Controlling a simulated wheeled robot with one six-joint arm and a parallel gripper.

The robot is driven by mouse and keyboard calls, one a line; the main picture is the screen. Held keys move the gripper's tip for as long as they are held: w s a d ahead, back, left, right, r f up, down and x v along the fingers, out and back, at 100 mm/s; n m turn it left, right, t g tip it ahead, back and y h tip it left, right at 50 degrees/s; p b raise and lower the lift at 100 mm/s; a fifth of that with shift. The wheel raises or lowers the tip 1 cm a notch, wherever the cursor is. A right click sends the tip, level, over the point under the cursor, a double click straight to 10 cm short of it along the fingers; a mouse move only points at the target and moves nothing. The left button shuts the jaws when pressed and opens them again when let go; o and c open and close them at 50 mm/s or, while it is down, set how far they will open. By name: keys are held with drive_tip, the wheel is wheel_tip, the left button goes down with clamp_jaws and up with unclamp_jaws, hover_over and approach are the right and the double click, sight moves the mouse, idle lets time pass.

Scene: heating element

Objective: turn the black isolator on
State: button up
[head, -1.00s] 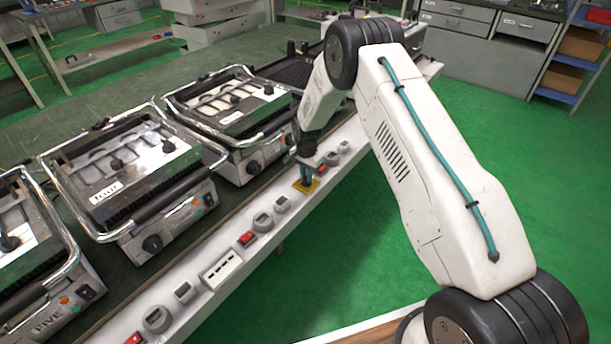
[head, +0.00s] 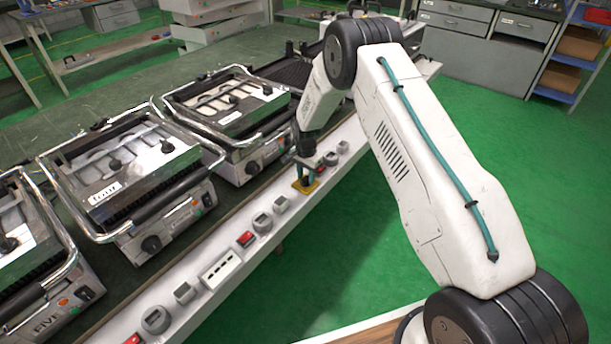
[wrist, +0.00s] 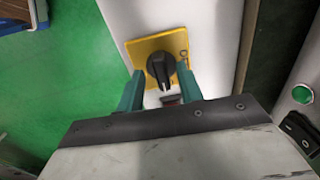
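The black isolator is a black rotary knob (wrist: 161,68) on a square yellow plate (wrist: 143,47), fixed to the white rail. In the wrist view its grip bar points down the picture, towards my gripper's base. My gripper (wrist: 160,72) is open, with one teal finger on each side of the knob. In the head view the yellow plate (head: 305,187) shows under my gripper (head: 305,177), and the knob is hidden there by the fingers.
The white rail (head: 205,298) carries grey sockets (head: 263,221) and a red switch (head: 246,239) near the isolator. Contact grills, including one labelled four (head: 125,185), stand on the bench to the left. Open green floor (head: 340,250) lies on the right.

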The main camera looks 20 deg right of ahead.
sight(306, 178)
wheel_tip(306, 178, up, 8)
drive_tip(key=shift+f, duration=0.1)
idle(0.4)
drive_tip(key=shift+s+n, duration=0.15)
drive_tip(key=shift+n, duration=0.25)
drive_tip(key=s+d+r+n, duration=0.1)
drive_tip(key=s+r+n, duration=0.2)
drive_tip(key=s+r, duration=0.9)
drive_tip(key=s+d+r+n+t, duration=0.1)
drive_tip(key=s+r+n, duration=0.2)
drive_tip(key=s+r, duration=0.9)
drive_tip(key=s+d+r+n, duration=0.1)
drive_tip(key=s+r+n, duration=0.3)
drive_tip(key=s+r, duration=0.8)
drive_tip(key=s, duration=1.3)
drive_tip(key=shift+r, duration=0.25)
